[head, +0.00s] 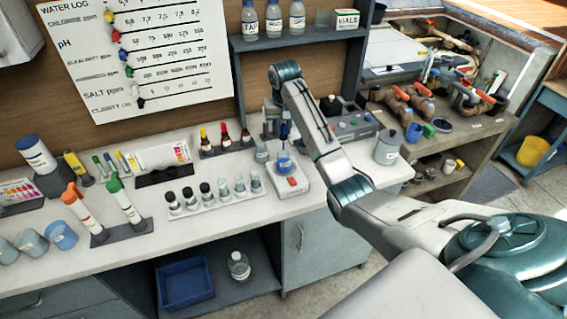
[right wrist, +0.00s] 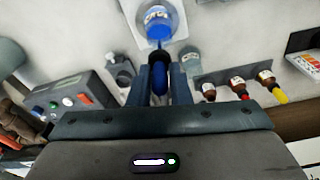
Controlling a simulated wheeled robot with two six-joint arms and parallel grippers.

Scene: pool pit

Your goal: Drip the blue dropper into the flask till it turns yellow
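The flask (head: 284,164) stands upright on a small white stirrer base (head: 291,182) with an orange-red button on the bench. Its liquid looks blue, and it also shows at the top of the right wrist view (right wrist: 158,20). My right gripper (head: 279,132) is right above the flask, shut on the blue dropper (head: 285,130). In the right wrist view the dropper's dark blue bulb (right wrist: 158,82) sits between the two fingers (right wrist: 160,72). Its thin tip points down at the flask's mouth; I cannot tell if it is inside. My left gripper is not in view.
Left of the flask are a clear beaker (head: 261,153), a rack of vials (head: 215,195) and small brown bottles (head: 225,136). A grey control box (head: 350,122) and a lidded jar (head: 387,147) stand to the right. Bare bench shows in front of the jar.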

